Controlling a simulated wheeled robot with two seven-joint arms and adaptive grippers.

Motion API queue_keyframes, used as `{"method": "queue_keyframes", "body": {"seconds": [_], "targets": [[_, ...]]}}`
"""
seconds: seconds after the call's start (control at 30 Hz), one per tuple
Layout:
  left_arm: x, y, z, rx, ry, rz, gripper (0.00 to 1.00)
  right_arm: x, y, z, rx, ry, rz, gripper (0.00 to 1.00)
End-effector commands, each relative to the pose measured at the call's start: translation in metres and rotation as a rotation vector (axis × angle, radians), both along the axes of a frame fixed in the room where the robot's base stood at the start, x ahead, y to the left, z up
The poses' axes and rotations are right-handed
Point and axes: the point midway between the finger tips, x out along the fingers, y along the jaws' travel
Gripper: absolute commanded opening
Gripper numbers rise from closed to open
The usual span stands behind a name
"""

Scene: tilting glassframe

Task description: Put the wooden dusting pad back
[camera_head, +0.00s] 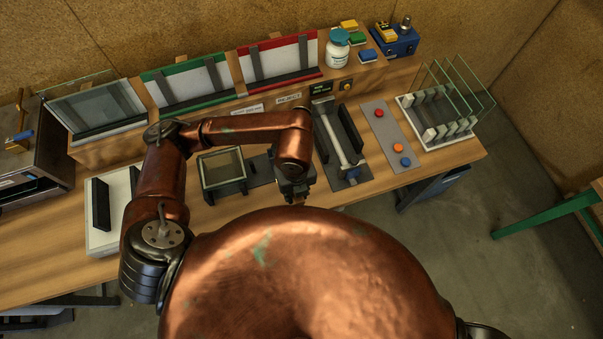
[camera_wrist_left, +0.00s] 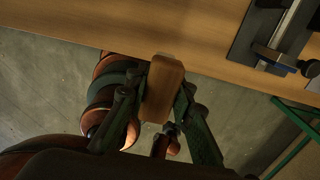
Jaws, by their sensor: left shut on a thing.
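The wooden dusting pad (camera_wrist_left: 162,85) is a light brown block with rounded edges. In the left wrist view it sits between the fingers of my left gripper (camera_wrist_left: 160,98), which is shut on it. In the head view my left gripper (camera_head: 294,194) is near the bench's front edge, left of the grey fixture with the long bar (camera_head: 341,142). I cannot make out the pad in the head view. My right gripper does not show.
The wooden bench (camera_head: 60,248) carries a framed glass panel (camera_head: 222,168), a white block with a black bar (camera_head: 105,215), a button plate (camera_head: 390,134) and a glass rack (camera_head: 440,128). Red and green trays (camera_head: 187,84) line the back. Floor lies open in front.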

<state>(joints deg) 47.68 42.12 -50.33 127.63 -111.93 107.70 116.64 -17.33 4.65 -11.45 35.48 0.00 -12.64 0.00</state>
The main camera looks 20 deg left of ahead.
Motion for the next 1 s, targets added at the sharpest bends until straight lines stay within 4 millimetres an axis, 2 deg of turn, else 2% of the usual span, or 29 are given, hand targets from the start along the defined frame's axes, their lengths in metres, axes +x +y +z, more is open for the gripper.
{"method": "queue_keyframes", "body": {"seconds": [0.3,0.5,0.87,1.0], "targets": [[0.074,0.016,-0.032,0.004,0.001,0.008,0.00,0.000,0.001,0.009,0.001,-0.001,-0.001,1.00],[0.102,0.019,-0.069,0.002,0.003,0.004,0.00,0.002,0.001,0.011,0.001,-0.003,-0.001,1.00],[0.122,0.022,-0.095,0.002,0.001,-0.002,0.00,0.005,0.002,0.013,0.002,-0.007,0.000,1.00],[0.120,0.021,-0.115,0.001,0.003,-0.001,0.00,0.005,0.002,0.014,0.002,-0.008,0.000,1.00]]}}
